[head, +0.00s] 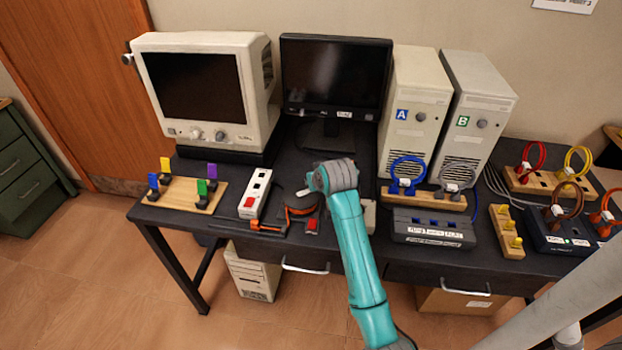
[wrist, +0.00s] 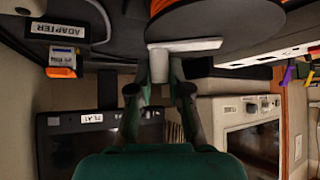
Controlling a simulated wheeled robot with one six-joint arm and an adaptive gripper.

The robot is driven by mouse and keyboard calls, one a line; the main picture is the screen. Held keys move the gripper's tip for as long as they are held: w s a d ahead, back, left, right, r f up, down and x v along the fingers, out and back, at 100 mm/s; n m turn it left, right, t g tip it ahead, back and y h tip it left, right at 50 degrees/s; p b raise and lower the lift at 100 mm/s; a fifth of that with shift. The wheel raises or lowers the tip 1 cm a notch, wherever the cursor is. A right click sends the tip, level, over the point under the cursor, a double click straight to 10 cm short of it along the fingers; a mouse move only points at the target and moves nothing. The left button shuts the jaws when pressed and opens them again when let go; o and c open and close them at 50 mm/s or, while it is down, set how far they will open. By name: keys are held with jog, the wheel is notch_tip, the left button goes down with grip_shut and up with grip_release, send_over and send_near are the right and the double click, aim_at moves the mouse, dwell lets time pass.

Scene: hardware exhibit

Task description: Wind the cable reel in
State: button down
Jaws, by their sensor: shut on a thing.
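The cable reel (wrist: 225,25) shows at the top of the wrist view as a dark disc with orange cable wound on it. A pale crank bar (wrist: 198,45) crosses its face, with a short pale knob (wrist: 158,66) at one end. My gripper (wrist: 159,76) is shut on that knob, one finger on each side. In the head view the reel (head: 300,211) lies on the dark table, partly hidden by my arm. Orange cable (head: 268,227) runs from it toward the front left. My fingers are mostly hidden there.
A white power strip (head: 257,193) stands left of the reel, beside a wooden peg board (head: 186,193). The CRT monitor (head: 205,90) and flat monitor (head: 335,75) stand behind. A grey hub box (head: 432,228) is to the right. A block labelled ADAPTER (wrist: 57,31) shows near the reel.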

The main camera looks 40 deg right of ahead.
aim_at(313, 200)
jog(key=m+h, duration=0.1)
jog(key=s+m+g+h, duration=0.1)
jog(key=shift+a+m, duration=0.25)
jog(key=shift+m, duration=0.15)
jog(key=m+g+h, duration=0.1)
jog(key=s+m+g+h, duration=0.1)
jog(key=m, duration=0.1)
jog(key=shift+a+m, duration=0.3)
jog(key=shift+a, duration=0.1)
jog(key=m+g, duration=0.1)
jog(key=s+a+m+g+h, duration=0.1)
jog(key=m, duration=0.1)
jog(key=m+g, duration=0.2)
jog(key=shift+s+a, duration=0.15)
jog(key=shift+a, duration=0.15)
jog(key=shift+m, duration=0.3)
jog(key=c, duration=1.1)
grip_release()
jog(key=shift+a, duration=0.1)
jog(key=v, duration=0.7)
jog(key=shift+a, duration=0.15)
